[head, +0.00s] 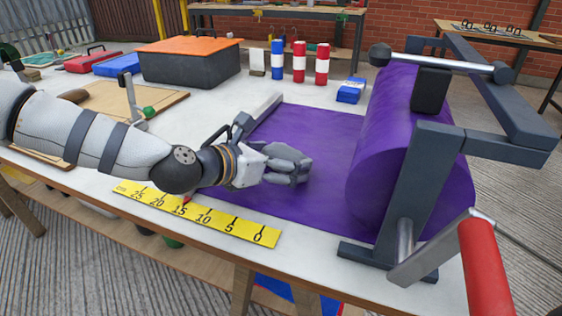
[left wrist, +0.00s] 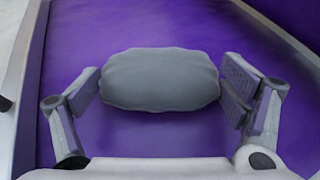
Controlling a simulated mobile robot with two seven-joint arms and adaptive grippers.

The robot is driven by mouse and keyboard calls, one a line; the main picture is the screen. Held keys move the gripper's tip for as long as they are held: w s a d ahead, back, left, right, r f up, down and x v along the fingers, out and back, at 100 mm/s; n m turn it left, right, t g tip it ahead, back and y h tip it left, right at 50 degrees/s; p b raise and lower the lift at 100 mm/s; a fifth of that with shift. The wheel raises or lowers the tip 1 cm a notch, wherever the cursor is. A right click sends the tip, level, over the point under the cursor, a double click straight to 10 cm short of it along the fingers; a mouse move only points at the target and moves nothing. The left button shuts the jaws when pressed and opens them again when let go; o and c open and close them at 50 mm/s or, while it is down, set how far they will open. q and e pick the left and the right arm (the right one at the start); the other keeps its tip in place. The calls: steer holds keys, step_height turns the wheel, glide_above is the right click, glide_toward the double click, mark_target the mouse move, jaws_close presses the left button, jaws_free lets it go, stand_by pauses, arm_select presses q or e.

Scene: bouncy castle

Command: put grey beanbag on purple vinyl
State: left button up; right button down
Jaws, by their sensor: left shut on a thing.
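The grey beanbag (left wrist: 160,80) sits between the two fingers of my left gripper (left wrist: 162,90) in the left wrist view. My left gripper also shows in the head view (head: 296,168), shut on the beanbag, over the flat purple vinyl (head: 318,127). Most of the beanbag is hidden by the fingers in the head view. Purple vinyl (left wrist: 120,28) fills the background below the beanbag in the left wrist view. I cannot tell whether the beanbag touches the vinyl. My right gripper is not in view.
A large purple roll (head: 395,140) on a dark metal stand (head: 413,190) rises right of my left gripper. A yellow ruler strip (head: 200,214) lies along the front edge. Striped cylinders (head: 299,62), a blue box (head: 350,91) and a black case with orange lid (head: 190,65) stand behind.

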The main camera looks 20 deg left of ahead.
arm_select(q)
steer(key=shift+r, duration=0.15)
steer(key=shift+f, duration=0.35)
steer(key=o, duration=1.5)
steer(key=shift+r, duration=0.1)
